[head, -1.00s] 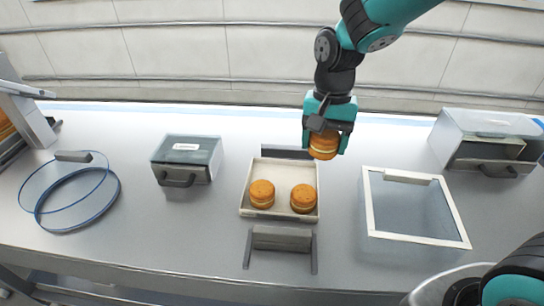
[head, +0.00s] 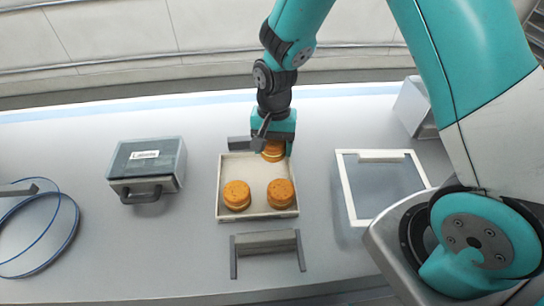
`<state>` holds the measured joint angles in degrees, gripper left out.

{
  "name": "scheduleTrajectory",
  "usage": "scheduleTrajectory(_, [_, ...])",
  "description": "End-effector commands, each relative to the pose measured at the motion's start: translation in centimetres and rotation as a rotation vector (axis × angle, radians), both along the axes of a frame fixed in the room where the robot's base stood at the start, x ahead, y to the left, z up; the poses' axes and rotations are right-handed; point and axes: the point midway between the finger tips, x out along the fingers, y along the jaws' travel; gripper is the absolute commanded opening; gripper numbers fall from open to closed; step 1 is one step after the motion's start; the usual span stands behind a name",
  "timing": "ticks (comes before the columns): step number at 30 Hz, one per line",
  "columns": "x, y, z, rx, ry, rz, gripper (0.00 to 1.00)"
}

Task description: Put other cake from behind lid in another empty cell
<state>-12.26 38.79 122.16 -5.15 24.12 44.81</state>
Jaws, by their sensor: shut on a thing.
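My gripper (head: 271,150) is shut on an orange-brown cake (head: 273,152) with a pale middle layer. It holds this cake at the back right part of a white square tray (head: 221,211); I cannot tell whether the cake touches the tray floor. Two similar cakes sit in the front of the tray, one at the left (head: 237,195) and one at the right (head: 280,193). The back left part of the tray looks empty. A flat, clear lid with a white frame (head: 384,186) lies or stands to the right of the tray.
A grey box labelled in white (head: 147,168) stands left of the tray. A grey bracket (head: 266,244) stands in front of it. Blue-rimmed round items (head: 38,236) lie at far left. A grey container (head: 416,107) is partly hidden behind my arm.

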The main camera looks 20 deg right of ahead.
Motion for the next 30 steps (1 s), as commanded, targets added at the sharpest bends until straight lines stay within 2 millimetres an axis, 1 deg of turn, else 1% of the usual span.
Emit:
scheduleTrajectory(3, [0.0, 0.1, -1.5, 0.000, 0.003, 0.002, 0.55])
scheduleTrajectory(7, [0.0, 0.1, -2.5, -0.001, 0.002, 0.002, 0.55])
scheduleTrajectory(12, [0.0, 0.1, -4.9, -0.001, 0.003, 0.002, 0.55])
scheduleTrajectory(15, [0.0, 0.1, -5.7, -0.001, 0.000, 0.002, 0.55])
scheduleTrajectory(23, [0.1, 0.1, -5.9, 0.001, -0.001, 0.002, 0.55])
scheduleTrajectory(26, [0.0, 0.1, -6.2, 0.001, -0.001, 0.002, 0.55])
scheduleTrajectory(27, [0.1, 0.1, -6.3, 0.001, -0.001, 0.002, 0.68])
scheduleTrajectory(28, [0.1, 0.1, -6.2, 0.001, -0.001, 0.002, 0.74])
scheduleTrajectory(30, [0.0, 0.1, -6.2, 0.000, -0.001, 0.002, 0.76])
